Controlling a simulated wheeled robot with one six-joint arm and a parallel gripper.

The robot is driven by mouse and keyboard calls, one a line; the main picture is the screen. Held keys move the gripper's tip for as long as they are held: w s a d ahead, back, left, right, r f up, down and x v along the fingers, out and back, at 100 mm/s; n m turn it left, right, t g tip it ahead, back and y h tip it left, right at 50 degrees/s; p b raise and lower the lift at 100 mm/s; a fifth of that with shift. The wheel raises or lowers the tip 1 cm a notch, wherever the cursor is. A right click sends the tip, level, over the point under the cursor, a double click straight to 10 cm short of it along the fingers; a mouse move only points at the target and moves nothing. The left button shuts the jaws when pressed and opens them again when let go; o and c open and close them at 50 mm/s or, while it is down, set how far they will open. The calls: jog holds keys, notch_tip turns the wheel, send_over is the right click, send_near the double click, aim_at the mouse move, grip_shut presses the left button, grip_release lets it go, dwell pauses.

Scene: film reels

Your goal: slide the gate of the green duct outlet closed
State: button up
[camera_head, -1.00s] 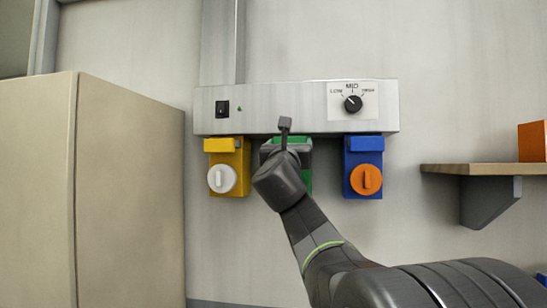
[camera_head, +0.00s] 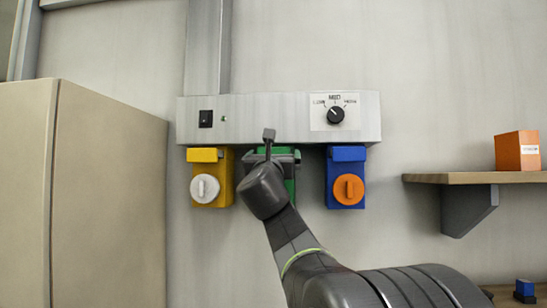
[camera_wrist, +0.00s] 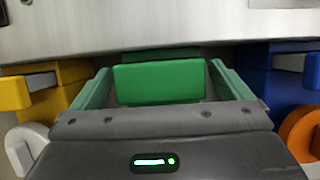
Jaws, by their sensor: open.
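The green duct outlet (camera_head: 290,187) hangs under the wall panel between the yellow and blue outlets, mostly hidden behind my gripper in the head view. In the wrist view its green gate tab (camera_wrist: 158,84) faces me, with more green (camera_wrist: 160,53) behind and above it. My gripper (camera_wrist: 159,68) is open, with one finger on each side of the tab. Gaps show between the tab and both fingers. In the head view my gripper (camera_head: 270,154) is in front of the green outlet. How far the gate stands open cannot be told.
The yellow outlet (camera_head: 224,185) with a white knob is close on the left. The blue outlet (camera_head: 346,165) with an orange knob is on the right. The grey panel (camera_head: 270,119) runs just above. A cabinet (camera_head: 85,190) stands left and a shelf (camera_head: 475,178) right.

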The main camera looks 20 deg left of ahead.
jog(key=b+v, duration=0.4)
jog(key=v, duration=0.9)
jog(key=shift+s+d, duration=0.15)
jog(key=shift+s, duration=0.2)
jog(key=shift+w+f, duration=0.1)
jog(key=p+x, duration=0.4)
jog(key=x, duration=1)
jog(key=shift+s, duration=0.4)
jog(key=shift+f, duration=0.1)
jog(key=shift+f, duration=0.1)
